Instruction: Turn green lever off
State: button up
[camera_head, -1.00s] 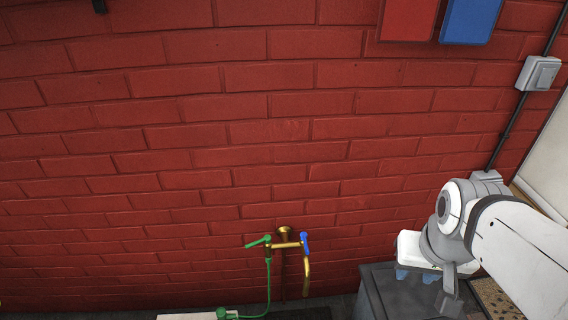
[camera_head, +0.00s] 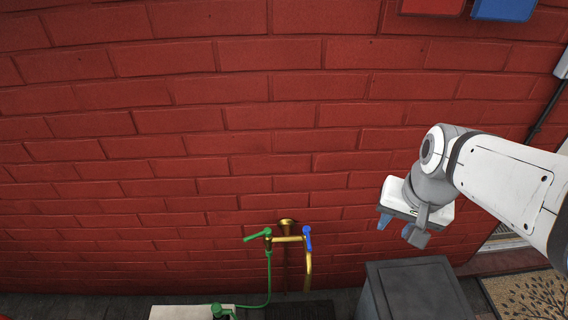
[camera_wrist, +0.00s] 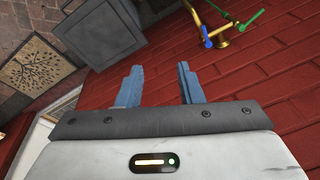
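The green lever (camera_head: 257,235) sits on the left end of a brass double tap (camera_head: 288,239) on the brick wall. It points left and slightly down. A blue lever (camera_head: 307,238) stands upright at the tap's right end. The green lever also shows in the wrist view (camera_wrist: 250,20), at the top right, with the blue lever (camera_wrist: 208,42) nearer. My gripper (camera_head: 397,228) is right of the tap and apart from it. In the wrist view its blue fingers (camera_wrist: 158,86) are spread with nothing between them.
A grey box (camera_head: 415,290) stands below my gripper, right of the tap. A green hose (camera_head: 268,280) hangs from the tap's left side towards a pale slab (camera_head: 180,312). A patterned mat (camera_head: 530,297) lies at the right. The wall left of the tap is clear.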

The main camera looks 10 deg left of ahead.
jog(key=w+a+f+m+g+y+b, duration=0.25)
jog(key=w+a+f+b, duration=0.45)
jog(key=w+a+f, duration=0.35)
jog(key=m+g+y+b, duration=0.1)
jog(key=m+b, duration=0.4)
jog(key=b, duration=0.3)
send_near(253, 236)
jog(key=f, duration=0.1)
jog(key=b+x, duration=0.1)
jog(key=x, duration=0.3)
jog(key=a+b+x, duration=0.1)
jog(key=x, duration=0.2)
jog(key=shift+s+f, duration=0.15)
jog(key=shift+s, duration=0.05)
jog(key=shift+c, duration=0.3)
grip_shut()
